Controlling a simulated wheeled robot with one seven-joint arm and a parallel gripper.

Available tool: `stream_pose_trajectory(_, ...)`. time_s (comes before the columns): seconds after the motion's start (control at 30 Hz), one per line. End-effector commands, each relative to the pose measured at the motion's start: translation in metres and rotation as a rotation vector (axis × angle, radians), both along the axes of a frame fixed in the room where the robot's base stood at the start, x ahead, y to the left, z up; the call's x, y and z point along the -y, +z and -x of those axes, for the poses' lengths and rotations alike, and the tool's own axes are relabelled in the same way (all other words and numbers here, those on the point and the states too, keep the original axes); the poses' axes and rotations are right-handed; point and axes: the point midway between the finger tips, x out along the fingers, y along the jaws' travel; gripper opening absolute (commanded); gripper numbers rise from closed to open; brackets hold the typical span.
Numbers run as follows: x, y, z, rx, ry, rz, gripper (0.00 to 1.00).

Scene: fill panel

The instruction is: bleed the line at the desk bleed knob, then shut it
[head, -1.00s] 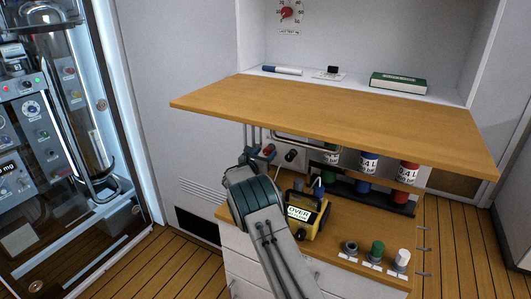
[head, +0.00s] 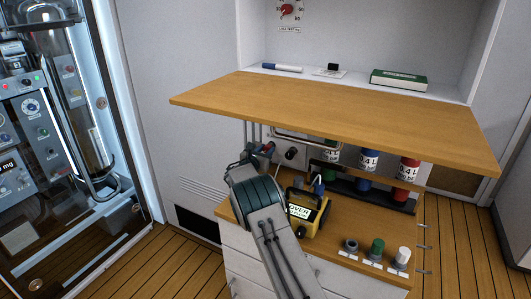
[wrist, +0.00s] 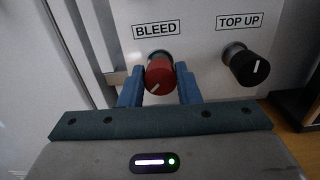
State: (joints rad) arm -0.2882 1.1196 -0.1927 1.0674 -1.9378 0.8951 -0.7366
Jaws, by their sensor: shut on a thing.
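The red bleed knob (wrist: 158,77) sits on a white panel below a label reading BLEED in the wrist view. Its white pointer line slants toward the lower left. My gripper (wrist: 159,84) has one blue finger on each side of the knob and is shut on it. In the head view, my gripper (head: 259,154) reaches the panel under the wooden shelf, and the red knob (head: 268,147) shows just beyond it. The black TOP UP knob (wrist: 249,67) is to the right, clear of the fingers, with its pointer up.
A wooden shelf (head: 330,105) overhangs the panel and my gripper. A yellow device (head: 307,214) stands on the desk right beside my arm. Colour-banded bottles (head: 367,172) stand behind, and several knobs (head: 376,251) sit at the desk's front right.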

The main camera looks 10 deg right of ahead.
Motion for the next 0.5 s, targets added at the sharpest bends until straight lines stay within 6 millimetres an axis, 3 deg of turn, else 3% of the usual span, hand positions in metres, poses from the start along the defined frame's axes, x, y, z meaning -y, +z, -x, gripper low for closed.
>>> stream_pose_trajectory(0.5, -0.0004, -0.0077, 0.0005, 0.213, 0.004, -0.285, 0.07)
